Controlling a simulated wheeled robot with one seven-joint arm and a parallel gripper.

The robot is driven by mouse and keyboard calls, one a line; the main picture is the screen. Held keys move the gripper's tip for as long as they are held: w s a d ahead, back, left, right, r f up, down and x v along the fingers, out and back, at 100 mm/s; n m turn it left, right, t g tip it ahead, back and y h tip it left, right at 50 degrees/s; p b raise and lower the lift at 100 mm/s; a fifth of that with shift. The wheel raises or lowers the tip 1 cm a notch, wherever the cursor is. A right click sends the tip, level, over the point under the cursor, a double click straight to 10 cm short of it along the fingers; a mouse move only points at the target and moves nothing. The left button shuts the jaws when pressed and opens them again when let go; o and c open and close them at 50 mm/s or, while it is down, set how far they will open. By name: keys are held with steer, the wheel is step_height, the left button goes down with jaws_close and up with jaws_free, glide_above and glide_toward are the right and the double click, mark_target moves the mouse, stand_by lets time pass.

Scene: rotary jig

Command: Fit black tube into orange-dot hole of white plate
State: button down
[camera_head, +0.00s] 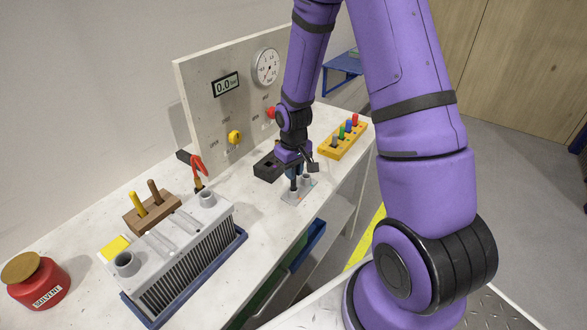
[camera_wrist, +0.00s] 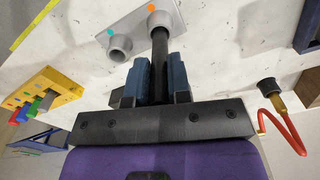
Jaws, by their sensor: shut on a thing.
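My gripper (camera_wrist: 159,72) is shut on the black tube (camera_wrist: 160,46), which sticks out from between its blue-grey fingers. The white plate (camera_wrist: 136,26) lies on the bench and carries two grey round sockets. How deep the tube sits, I cannot tell. The other socket (camera_wrist: 120,48), by a teal dot, is empty. In the head view my gripper (camera_head: 295,172) is above the plate (camera_head: 300,199), with the tube (camera_head: 294,184) pointing down.
A yellow block with coloured pegs (camera_head: 343,140) stands to the right of the plate. A gauge panel (camera_head: 228,120) stands behind.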

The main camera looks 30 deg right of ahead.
steer(key=shift+f, duration=1.2)
steer(key=c, duration=1)
jaws_free()
step_height(320, 180, up, 11)
steer(key=shift+f, duration=0.1)
